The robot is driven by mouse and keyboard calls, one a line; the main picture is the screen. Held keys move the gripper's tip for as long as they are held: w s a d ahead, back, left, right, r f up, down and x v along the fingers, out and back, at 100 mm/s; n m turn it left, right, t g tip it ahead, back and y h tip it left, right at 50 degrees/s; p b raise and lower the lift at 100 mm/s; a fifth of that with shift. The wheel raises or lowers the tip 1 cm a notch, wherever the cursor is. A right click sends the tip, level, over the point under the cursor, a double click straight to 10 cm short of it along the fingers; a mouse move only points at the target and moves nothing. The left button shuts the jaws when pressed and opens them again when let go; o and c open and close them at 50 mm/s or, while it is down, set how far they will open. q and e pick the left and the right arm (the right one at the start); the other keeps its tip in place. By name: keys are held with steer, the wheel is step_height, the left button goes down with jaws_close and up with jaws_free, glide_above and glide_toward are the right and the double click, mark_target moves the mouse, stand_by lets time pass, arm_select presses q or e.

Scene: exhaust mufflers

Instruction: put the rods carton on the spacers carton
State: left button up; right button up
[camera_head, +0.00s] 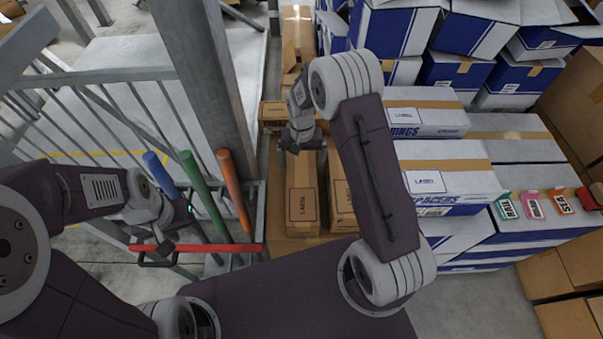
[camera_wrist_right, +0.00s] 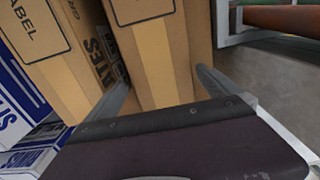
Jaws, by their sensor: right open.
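The spacers carton (camera_head: 465,184) is white and blue with brown tape, on the right-hand stack in the head view; the end of its name, "PACERS", shows. I cannot read "rods" on any carton. My right gripper (camera_head: 298,145) is open over the brown cartons left of that stack. In the right wrist view its fingers (camera_wrist_right: 165,88) reach down on either side of a narrow brown carton (camera_wrist_right: 155,50), one in the gap beside a neighbouring brown carton (camera_wrist_right: 50,45) marked "ATES". My left gripper (camera_head: 155,255) is at the lower left by a red bar; its jaws are unclear.
A grey post (camera_head: 203,70) and railing (camera_head: 90,75) stand at the left, with blue, green and orange bars. White and blue cartons are packed behind and beside the spacers carton. Small coloured packs (camera_head: 533,206) lie at the right. My right arm hides part of the stack.

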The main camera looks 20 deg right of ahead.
mark_target(302, 166)
step_height(302, 166, down, 4)
steer(key=shift+r, duration=0.1)
steer(key=f, duration=0.4)
steer(key=shift+s+a+f, duration=0.1)
steer(key=shift+s, duration=0.1)
steer(key=shift+w+f, duration=0.1)
steer(key=shift+f, duration=0.35)
steer(key=shift+r, duration=0.1)
steer(key=c, duration=1.8)
step_height(302, 166, up, 18)
steer(key=p, duration=0.1)
